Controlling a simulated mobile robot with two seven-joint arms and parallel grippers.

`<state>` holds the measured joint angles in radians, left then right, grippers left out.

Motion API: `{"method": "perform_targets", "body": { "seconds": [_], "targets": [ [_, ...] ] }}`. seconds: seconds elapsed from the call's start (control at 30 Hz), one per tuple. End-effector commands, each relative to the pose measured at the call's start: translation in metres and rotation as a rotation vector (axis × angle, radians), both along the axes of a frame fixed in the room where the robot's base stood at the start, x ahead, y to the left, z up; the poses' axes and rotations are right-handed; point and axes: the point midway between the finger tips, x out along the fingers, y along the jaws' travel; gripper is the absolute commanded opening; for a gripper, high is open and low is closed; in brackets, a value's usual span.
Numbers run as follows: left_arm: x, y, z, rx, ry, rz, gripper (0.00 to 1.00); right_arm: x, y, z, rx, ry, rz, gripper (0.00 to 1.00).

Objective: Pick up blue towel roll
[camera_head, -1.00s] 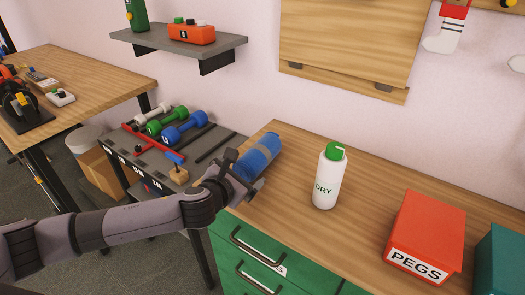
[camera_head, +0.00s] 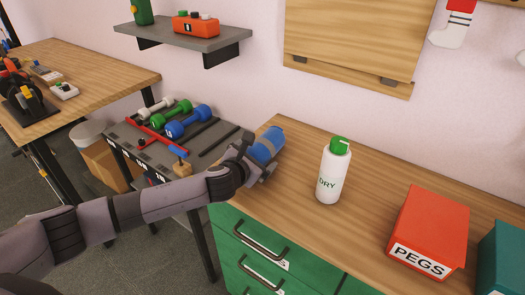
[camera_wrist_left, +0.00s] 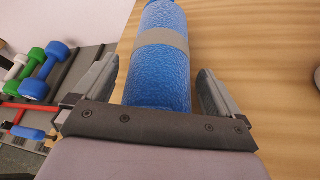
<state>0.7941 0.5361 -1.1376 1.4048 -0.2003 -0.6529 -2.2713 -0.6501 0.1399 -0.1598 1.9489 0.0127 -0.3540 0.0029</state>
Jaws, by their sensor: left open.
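The blue towel roll (camera_head: 267,144) lies on the left end of the wooden counter, partly hidden by my left gripper in the head view. In the left wrist view the roll (camera_wrist_left: 160,75) is blue and textured with a grey band, and its near end lies between my two fingers. My left gripper (camera_head: 262,168) is open, with one finger on each side of the roll. In the left wrist view a gap shows between the roll and the right finger of the gripper (camera_wrist_left: 158,92). The left finger is closer to the roll. My right gripper is not in view.
A white bottle with a green cap (camera_head: 333,172) stands right of the roll. A red PEGS box (camera_head: 430,228) and a teal box (camera_head: 503,260) are farther right. Dumbbells (camera_head: 188,121) lie on a dark rack (camera_head: 140,155) to the left. Counter between roll and bottle is clear.

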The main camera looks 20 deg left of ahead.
Motion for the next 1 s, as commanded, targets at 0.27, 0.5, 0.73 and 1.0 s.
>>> {"method": "perform_targets", "body": {
  "seconds": [0.27, 0.5, 0.73, 1.0],
  "targets": [
    [0.0, 0.0, 0.0, 0.0, 0.0, 0.0, 0.37, 0.0, 0.0, 0.0, 0.0, -0.001, 0.0, 0.64],
    [0.0, 0.0, 0.001, 0.0, -0.001, 0.0, 0.36, 0.0, 0.0, 0.0, 0.0, -0.001, 0.0, 0.64],
    [0.0, 0.0, 0.015, -0.001, -0.004, -0.001, 0.36, 0.001, 0.0, 0.004, 0.0, -0.001, 0.0, 0.64],
    [0.001, 0.0, 0.074, 0.0, -0.01, -0.002, 0.36, 0.001, 0.0, 0.014, 0.0, -0.002, -0.001, 0.64]
  ]
}}
